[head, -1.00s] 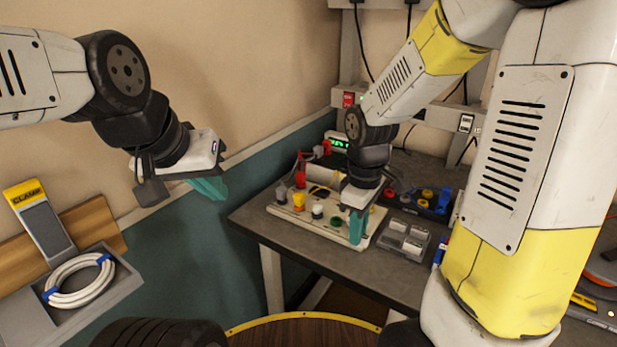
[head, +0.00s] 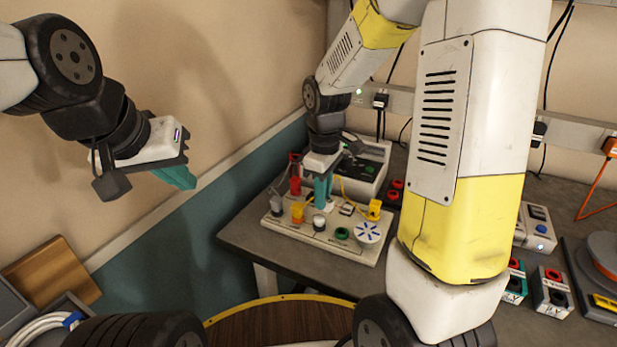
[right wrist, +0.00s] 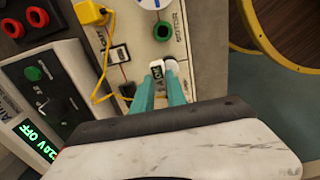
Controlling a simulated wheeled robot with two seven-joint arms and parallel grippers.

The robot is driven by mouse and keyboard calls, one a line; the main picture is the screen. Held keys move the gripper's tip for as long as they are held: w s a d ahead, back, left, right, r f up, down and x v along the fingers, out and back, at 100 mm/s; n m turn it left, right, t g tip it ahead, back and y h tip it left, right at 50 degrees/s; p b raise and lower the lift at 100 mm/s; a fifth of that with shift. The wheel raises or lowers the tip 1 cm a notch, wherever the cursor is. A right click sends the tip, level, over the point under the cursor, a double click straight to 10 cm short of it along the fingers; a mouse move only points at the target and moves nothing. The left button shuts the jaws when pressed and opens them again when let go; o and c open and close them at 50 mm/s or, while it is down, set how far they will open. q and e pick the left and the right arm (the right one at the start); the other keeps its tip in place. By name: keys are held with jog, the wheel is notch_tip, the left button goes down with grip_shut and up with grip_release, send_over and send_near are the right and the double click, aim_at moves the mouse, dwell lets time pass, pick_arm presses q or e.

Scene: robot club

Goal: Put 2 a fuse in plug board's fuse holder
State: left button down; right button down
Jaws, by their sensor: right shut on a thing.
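The white plug board (head: 300,240) lies on the grey table in the head view, carrying several coloured parts. My right gripper (head: 322,192) points down over the middle of the board. In the right wrist view its teal fingers (right wrist: 160,88) are closed around a small white thing (right wrist: 160,68); I cannot tell for certain that it is a fuse. A small white block with a dark middle (right wrist: 119,54), perhaps the fuse holder, sits on the board beside the fingers. My left gripper (head: 178,178) hangs in the air near the wall, away from the board; its finger gap is unclear.
A yellow plug (head: 374,209), a white round part (head: 367,232) and a green socket (head: 342,233) stand on the board close to the right gripper. A grey meter box (head: 365,168) stands behind. Socket blocks (head: 550,290) lie on the right of the table.

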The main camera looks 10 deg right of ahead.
jog(key=w, duration=0.6)
jog(key=w+f, duration=0.1)
jog(key=w, duration=0.2)
jog(key=shift+w, duration=0.2)
jog(key=shift+f, duration=1.7)
jog(key=shift+f, duration=0.15)
jog(key=c, duration=1.3)
grip_release()
jog(key=shift+c, duration=0.2)
